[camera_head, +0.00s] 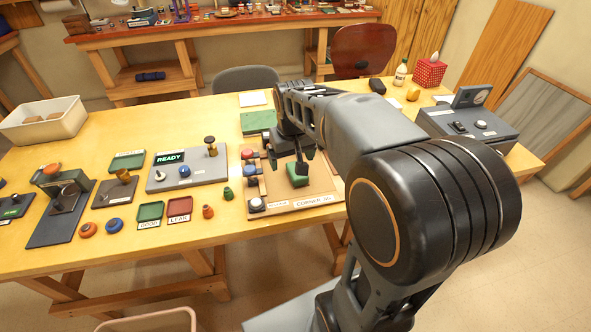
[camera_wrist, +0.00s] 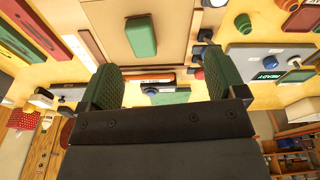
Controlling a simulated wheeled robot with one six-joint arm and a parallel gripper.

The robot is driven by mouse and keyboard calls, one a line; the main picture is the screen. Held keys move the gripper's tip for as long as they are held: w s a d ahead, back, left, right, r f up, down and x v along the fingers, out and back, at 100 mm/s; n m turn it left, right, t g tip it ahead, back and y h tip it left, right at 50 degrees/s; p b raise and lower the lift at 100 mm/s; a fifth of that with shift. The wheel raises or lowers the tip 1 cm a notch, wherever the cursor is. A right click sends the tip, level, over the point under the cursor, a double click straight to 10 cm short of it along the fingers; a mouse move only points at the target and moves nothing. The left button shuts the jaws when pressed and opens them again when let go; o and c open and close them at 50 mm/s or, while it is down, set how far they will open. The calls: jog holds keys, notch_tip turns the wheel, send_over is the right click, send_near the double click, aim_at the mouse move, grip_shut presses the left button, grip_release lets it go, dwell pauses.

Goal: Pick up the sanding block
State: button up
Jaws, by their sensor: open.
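A small green block (camera_head: 298,181), which looks like the sanding block, lies on a tan board (camera_head: 325,181) labelled as a corner jig. In the wrist view the green block (camera_wrist: 141,38) has a thin reddish strip at one end and lies ahead of the fingers. My gripper (camera_head: 291,160) is above the board, close to the block; its dark fingers partly cover the block in the head view. In the wrist view my gripper (camera_wrist: 163,68) is open, with green ribbed finger pads apart and nothing between them.
Left of the board stand a grey READY panel (camera_head: 188,173) with knobs, small green and red trays, and loose caps. A white bin (camera_head: 72,124) with brown blocks is at the far left. A grey control box (camera_head: 468,127) stands right. The board's edge has knobs along its left side.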

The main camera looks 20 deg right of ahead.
jog(key=w+d+f+g, duration=0.25)
jog(key=w+d, duration=0.35)
jog(key=w, duration=0.3)
jog(key=shift+m+t, duration=0.3)
jog(key=shift+t, duration=0.15)
jog(key=f, duration=0.8)
jog(key=shift+w+d+f+p, duration=0.2)
jog(key=shift+f+p, duration=0.05)
jog(key=shift+p, duration=0.05)
jog(key=shift+w+a+f+p, duration=0.1)
jog(key=shift+f+p, duration=0.15)
jog(key=shift+f, duration=1.3)
jog(key=shift+a+f+p, duration=0.1)
jog(key=shift+f+p, duration=0.1)
jog(key=shift+f, duration=1.35)
jog(key=shift+c, duration=0.3)
jog(key=c, duration=1)
jog(key=shift+d+r, duration=0.1)
jog(key=shift+r, duration=0.55)
jog(key=a+r+b, duration=0.2)
jog(key=a+r, duration=0.9)
jog(key=a, duration=0.3)
jog(key=shift+s+r, duration=0.3)
jog(key=shift+r, duration=0.1)
